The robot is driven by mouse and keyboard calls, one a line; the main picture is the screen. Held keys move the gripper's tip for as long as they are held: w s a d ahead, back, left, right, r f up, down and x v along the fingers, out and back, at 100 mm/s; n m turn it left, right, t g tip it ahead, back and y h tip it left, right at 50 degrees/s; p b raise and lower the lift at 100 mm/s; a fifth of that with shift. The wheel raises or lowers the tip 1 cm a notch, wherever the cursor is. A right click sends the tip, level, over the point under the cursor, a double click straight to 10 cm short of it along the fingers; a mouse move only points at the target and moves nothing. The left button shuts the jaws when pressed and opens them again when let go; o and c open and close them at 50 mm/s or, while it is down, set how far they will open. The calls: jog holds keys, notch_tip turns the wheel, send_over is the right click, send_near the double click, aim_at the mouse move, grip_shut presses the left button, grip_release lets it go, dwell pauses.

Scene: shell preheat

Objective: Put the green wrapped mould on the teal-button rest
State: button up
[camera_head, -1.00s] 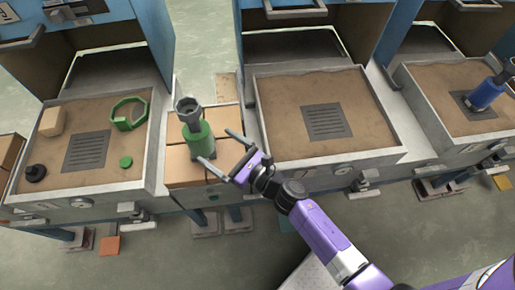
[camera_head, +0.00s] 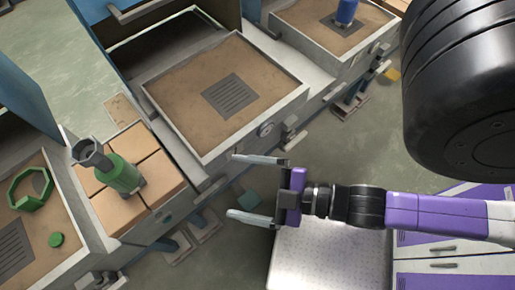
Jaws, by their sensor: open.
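The green wrapped mould (camera_head: 120,174) stands upright on a brick-topped stand (camera_head: 166,190) at the left. It has a green body with a grey funnel-like cup on top. My gripper (camera_head: 234,187) is open and empty, pointing left, right of the mould and clearly apart from it. A small teal spot (camera_head: 164,217) shows on the stand's front; it is too small to tell whether it is a button. I cannot tell for sure which surface is the teal-button rest.
An empty sand tray with a dark grate (camera_head: 230,96) fills the middle. Another tray at the top right holds a blue object (camera_head: 346,12). A left tray holds a green octagonal ring (camera_head: 30,190) and a green disc (camera_head: 56,240). Floor shows between the trays and my body.

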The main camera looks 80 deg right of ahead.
jog(key=s+r+m, duration=0.1)
jog(key=m, duration=0.1)
jog(key=s+r+m, duration=0.1)
jog(key=m, duration=0.1)
jog(key=s+r+m+g, duration=0.1)
jog(key=shift+s+d+r+m, duration=0.2)
jog(key=shift+d+r+m, duration=0.05)
jog(key=shift+r+m, duration=0.15)
dwell(0.8)
